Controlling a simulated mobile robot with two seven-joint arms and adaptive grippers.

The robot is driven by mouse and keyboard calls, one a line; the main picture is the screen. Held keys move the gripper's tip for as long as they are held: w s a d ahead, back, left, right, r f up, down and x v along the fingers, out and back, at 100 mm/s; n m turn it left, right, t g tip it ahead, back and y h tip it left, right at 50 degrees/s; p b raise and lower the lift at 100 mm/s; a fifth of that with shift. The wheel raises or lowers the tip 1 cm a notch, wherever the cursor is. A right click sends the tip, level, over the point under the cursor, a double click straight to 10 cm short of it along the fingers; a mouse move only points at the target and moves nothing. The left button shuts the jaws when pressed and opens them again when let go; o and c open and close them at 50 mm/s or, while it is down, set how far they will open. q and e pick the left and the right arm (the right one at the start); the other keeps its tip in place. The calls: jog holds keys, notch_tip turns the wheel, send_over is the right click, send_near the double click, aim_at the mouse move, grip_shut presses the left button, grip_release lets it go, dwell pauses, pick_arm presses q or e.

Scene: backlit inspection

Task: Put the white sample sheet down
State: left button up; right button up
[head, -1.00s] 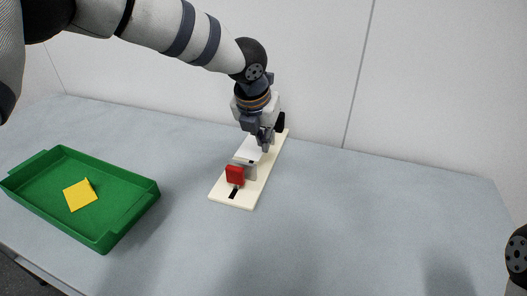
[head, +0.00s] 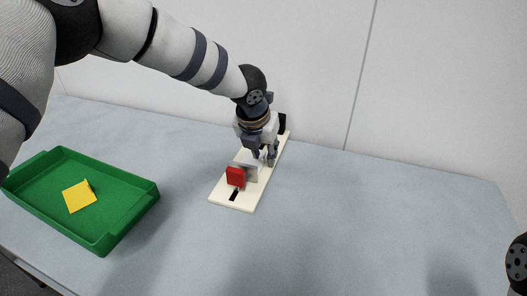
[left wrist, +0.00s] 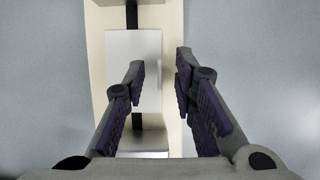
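The white sample sheet (left wrist: 132,70) lies flat over the long cream board (left wrist: 97,60) in the left wrist view. In the head view my left gripper mostly covers it. My left gripper (left wrist: 160,72) is open, with a clear gap between its fingertips. Its left finger overlaps the sheet in that view and its right finger is beyond the sheet's right edge. In the head view my left gripper (head: 263,157) is low over the middle of the cream board (head: 233,203). I cannot tell whether it touches the sheet. My right gripper is out of view.
A red block (head: 235,177) stands on the board's near part, in front of a grey plate (head: 251,174). A green tray (head: 120,222) holding a yellow piece (head: 79,197) is at the left. The grey table (head: 370,215) is clear at the right. A wall rises behind.

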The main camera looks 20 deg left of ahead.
pick_arm(q)
jog(key=p+v, duration=0.2)
jog(key=v, duration=1)
jog(key=shift+r, duration=0.25)
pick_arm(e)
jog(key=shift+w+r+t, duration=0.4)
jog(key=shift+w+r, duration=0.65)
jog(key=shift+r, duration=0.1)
pick_arm(q)
jog(key=shift+f, duration=0.1)
